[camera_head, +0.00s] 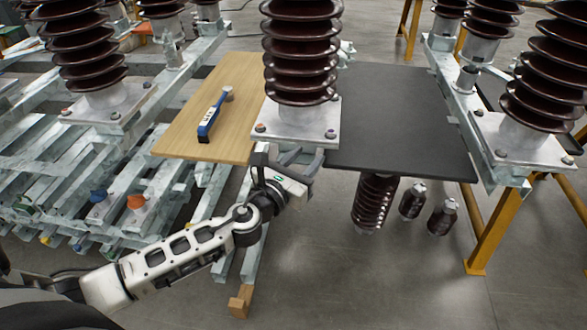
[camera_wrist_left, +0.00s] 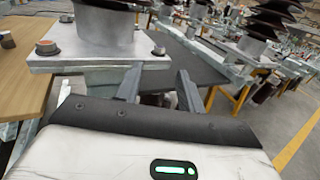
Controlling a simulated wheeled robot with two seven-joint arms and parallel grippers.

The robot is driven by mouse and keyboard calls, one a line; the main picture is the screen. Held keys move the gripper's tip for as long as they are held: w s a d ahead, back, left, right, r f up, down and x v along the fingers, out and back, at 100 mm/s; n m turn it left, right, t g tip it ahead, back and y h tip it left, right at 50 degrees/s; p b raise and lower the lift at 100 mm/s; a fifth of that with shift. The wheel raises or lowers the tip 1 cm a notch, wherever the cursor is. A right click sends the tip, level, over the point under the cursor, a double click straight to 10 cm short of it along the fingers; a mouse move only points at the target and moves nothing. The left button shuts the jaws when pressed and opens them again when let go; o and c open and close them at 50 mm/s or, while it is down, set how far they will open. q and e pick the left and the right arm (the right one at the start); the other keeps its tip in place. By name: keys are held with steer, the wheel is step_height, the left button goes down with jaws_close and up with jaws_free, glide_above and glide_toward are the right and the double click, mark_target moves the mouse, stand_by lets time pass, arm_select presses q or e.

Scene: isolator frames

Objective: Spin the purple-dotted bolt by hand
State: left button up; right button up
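The middle insulator's square metal base plate (camera_head: 296,125) has bolts at its corners. The front-right bolt (camera_head: 331,134) has a small purplish top. It appears to be the bolt (camera_wrist_left: 158,50) at the plate's near right corner in the left wrist view, where its dot colour cannot be made out. The front-left bolt (camera_head: 260,127) has an orange-brown top. My left gripper (camera_head: 303,157) is just in front of and below the plate's front edge. In the wrist view its two fingers (camera_wrist_left: 158,82) are spread apart and empty, with the bolt beyond the gap. My right gripper is not in view.
A wooden board (camera_head: 188,123) with a blue-handled tool (camera_head: 212,117) lies left of the plate. A dark board (camera_head: 405,120) lies to the right. The ribbed brown insulator (camera_head: 301,50) rises above the plate. Other insulators stand on both sides.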

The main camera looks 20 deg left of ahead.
arm_select(q)
steer(key=shift+s+a, duration=0.2)
steer(key=shift+s, duration=0.85)
steer(key=shift+s+a, duration=0.15)
steer(key=shift+s, duration=0.9)
